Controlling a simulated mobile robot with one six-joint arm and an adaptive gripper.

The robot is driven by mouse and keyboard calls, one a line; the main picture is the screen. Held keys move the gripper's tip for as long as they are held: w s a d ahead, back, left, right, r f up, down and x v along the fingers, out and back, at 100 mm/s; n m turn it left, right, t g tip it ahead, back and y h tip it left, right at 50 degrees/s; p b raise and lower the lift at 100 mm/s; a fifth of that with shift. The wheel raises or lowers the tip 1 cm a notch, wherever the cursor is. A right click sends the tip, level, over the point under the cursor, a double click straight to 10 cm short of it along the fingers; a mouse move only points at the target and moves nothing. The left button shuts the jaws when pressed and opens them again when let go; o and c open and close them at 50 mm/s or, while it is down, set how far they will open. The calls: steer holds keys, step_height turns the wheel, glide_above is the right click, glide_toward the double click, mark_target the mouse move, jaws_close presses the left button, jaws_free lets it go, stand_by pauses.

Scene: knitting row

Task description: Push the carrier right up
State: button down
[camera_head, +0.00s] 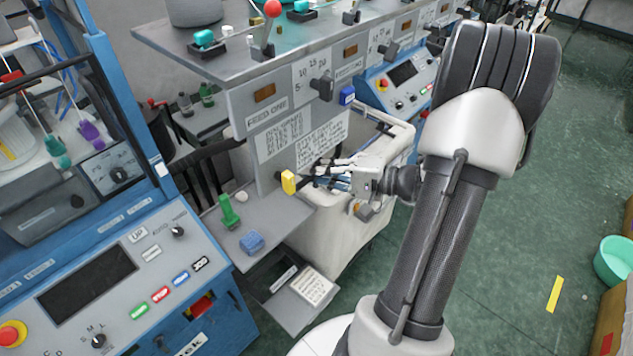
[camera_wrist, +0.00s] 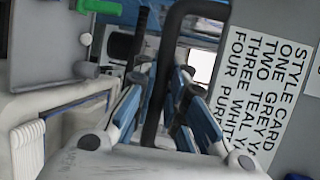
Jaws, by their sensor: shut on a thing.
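The white bin-like carrier (camera_head: 335,240) stands on the floor under the grey machine bench, left of my arm. Its pale rim and wall (camera_wrist: 60,108) show at the left of the wrist view. A dark curved bar (camera_wrist: 157,75), which looks like its handle, runs between my fingers in the wrist view. My gripper (camera_head: 325,178) reaches left over the carrier in the head view; it also shows in the wrist view (camera_wrist: 162,105), closed around the dark bar. My fingers hide part of the bar. Whether the carrier touches the bench cannot be told.
A style card (camera_head: 322,141) hangs on the bench front close above my gripper. A yellow block (camera_head: 288,182) sits just left of the fingertips. A grey shelf (camera_head: 262,215) holds a green clip (camera_head: 229,212). Green floor (camera_head: 580,150) is open at right.

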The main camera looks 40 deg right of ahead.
mark_target(320, 142)
step_height(320, 142, up, 8)
steer(key=p, duration=0.2)
steer(key=shift+r+p, duration=0.25)
steer(key=shift+p, duration=0.05)
steer(key=shift+w+r, duration=0.1)
steer(key=shift+d+r, duration=0.1)
steer(key=c, duration=1.9)
jaws_free()
steer(key=shift+c, duration=0.2)
steer(key=o, duration=0.3)
steer(key=shift+o, duration=0.2)
steer(key=v, duration=1.2)
